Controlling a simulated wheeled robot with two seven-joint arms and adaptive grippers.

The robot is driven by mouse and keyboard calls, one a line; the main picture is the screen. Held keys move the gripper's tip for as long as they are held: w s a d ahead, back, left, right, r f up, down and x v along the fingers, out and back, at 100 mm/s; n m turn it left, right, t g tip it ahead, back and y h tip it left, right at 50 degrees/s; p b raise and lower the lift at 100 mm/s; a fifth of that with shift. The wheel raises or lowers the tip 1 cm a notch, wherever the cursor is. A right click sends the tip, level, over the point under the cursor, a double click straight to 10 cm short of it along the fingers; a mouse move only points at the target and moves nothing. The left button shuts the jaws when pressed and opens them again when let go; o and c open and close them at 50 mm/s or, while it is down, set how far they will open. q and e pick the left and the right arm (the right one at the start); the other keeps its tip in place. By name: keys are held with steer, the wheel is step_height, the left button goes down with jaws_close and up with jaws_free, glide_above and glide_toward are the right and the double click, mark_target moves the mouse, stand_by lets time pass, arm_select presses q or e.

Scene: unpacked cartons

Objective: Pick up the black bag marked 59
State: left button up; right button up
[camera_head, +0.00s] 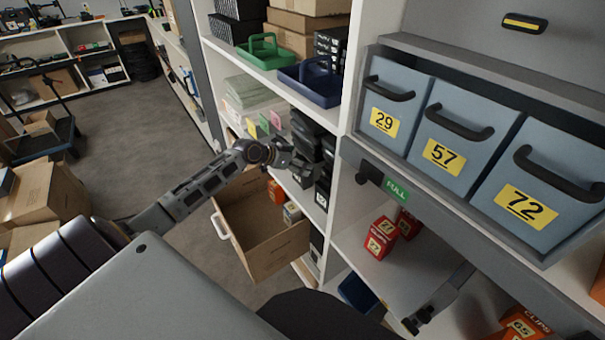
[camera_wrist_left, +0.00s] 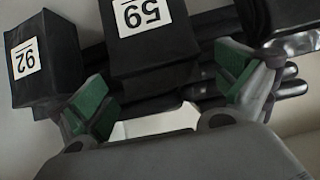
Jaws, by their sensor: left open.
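The black bag marked 59 (camera_wrist_left: 150,45) shows in the left wrist view, its white label upside down. It lies just ahead of and between the green pads of my left gripper (camera_wrist_left: 165,85). The jaws are apart and I see no grip on the bag. A black bag marked 92 (camera_wrist_left: 45,60) stands to its left. In the head view my left gripper (camera_head: 292,158) reaches the black bags (camera_head: 306,130) on the middle shelf. I cannot read their labels there, and the gripper partly hides them.
A pulled-out brown drawer (camera_head: 265,245) is below my left arm. Green (camera_head: 263,50) and blue (camera_head: 310,82) baskets stand on the shelf above. Grey bins 29, 57 and 72 (camera_head: 525,200) are at right. More black items lie behind the bags. The aisle floor (camera_head: 140,130) is clear.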

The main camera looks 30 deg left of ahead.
arm_select(q)
steer(key=shift+x, duration=0.95)
steer(key=shift+c, duration=0.4)
steer(key=c, duration=1.3)
